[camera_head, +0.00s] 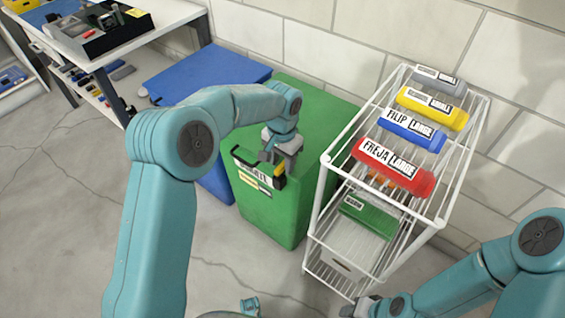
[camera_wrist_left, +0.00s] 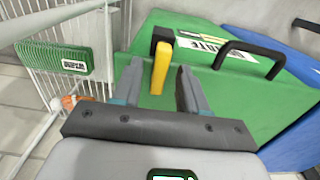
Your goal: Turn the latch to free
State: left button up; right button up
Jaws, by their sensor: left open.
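The yellow latch lever (camera_wrist_left: 161,70) with its black mount (camera_wrist_left: 162,37) is on the green box, beside a white label and a black handle (camera_wrist_left: 254,50). In the wrist view the lever stands roughly upright between my left fingers (camera_wrist_left: 158,85), which are open with gaps beside it. In the head view my left gripper (camera_head: 278,155) reaches down to the front top edge of the green box (camera_head: 273,208), and a bit of the yellow latch (camera_head: 279,171) shows beside it. My right gripper (camera_head: 360,305) is at the bottom edge, too small and cropped to read.
A blue box (camera_head: 205,73) stands left of the green one. A white wire rack (camera_head: 325,200) on the right holds red, blue, yellow and grey labelled items, with a green one lower. A cluttered workbench (camera_head: 165,15) is at back left. Floor at left is clear.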

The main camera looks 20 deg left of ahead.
pick_arm(q)
jog(key=shift+f, duration=0.2)
grip_shut()
